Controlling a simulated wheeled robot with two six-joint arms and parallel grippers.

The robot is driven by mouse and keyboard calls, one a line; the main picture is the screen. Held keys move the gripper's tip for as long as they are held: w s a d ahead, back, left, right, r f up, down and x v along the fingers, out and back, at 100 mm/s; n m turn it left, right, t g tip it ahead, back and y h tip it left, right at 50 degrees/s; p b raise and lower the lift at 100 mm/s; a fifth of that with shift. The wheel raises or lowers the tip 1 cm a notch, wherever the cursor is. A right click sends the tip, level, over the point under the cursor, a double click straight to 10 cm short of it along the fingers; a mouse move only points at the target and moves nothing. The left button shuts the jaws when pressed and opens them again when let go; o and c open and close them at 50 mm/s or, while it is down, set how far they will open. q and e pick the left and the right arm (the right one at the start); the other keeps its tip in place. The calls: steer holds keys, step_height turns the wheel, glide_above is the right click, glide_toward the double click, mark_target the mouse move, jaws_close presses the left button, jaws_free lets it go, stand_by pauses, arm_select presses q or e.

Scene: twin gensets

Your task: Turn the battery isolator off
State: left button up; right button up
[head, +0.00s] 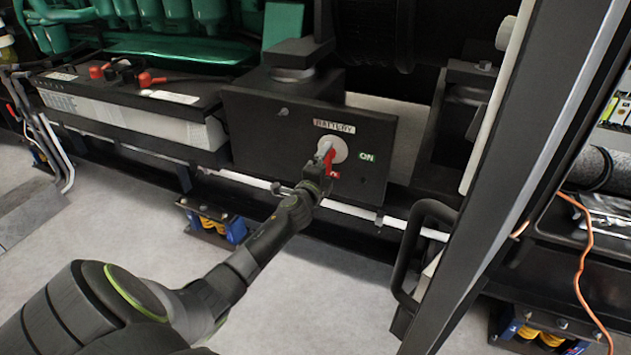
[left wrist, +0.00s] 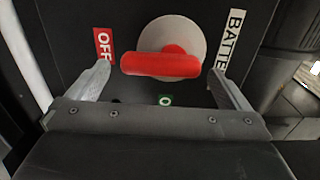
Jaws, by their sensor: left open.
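The battery isolator has a red handle (left wrist: 160,65) on a round pale plate (left wrist: 190,35), fixed to a black panel (head: 260,128). In the head view the red handle (head: 328,158) shows beside my gripper, below the BATTERY label (head: 334,126). A green ON label (head: 367,156) is to its right. In the left wrist view a red OFF label (left wrist: 104,43) is at the left, and the handle lies lengthwise across the gap, pointing toward OFF. My left gripper (left wrist: 160,78) is open, one finger on each side of the handle's ends. Contact cannot be told. My right gripper is not in view.
A battery (head: 130,105) with red and black terminals stands left of the panel. A pale pipe (head: 345,208) runs below it. A black upright with a handle (head: 425,240) stands close on the right. The grey floor (head: 290,290) in front is clear.

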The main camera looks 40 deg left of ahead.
arm_select(q)
steer(key=p+v, duration=0.1)
steer(key=v, duration=1.6)
steer(key=shift+p, duration=0.4)
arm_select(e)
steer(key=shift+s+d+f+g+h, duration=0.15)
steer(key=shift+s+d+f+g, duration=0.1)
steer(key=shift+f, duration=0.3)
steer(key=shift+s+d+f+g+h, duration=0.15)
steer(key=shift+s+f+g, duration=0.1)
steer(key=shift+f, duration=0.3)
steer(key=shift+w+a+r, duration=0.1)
